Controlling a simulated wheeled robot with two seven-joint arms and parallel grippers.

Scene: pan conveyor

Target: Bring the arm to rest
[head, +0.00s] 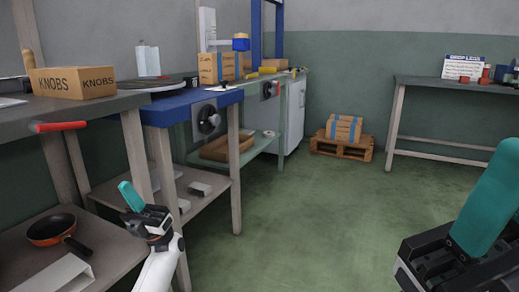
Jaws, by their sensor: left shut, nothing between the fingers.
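My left gripper (130,195) is at the lower left, in front of the lower shelves, with its teal fingers together and nothing between them. Its white arm comes up from the bottom edge. My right gripper (490,205) is large and close at the right edge, with a dark body and teal finger. It is cut off by the frame, so its opening cannot be judged. I see no object held in the visible part of it.
A pallet (342,148) with boxes stands at the back wall. The green floor (310,215) between is clear.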

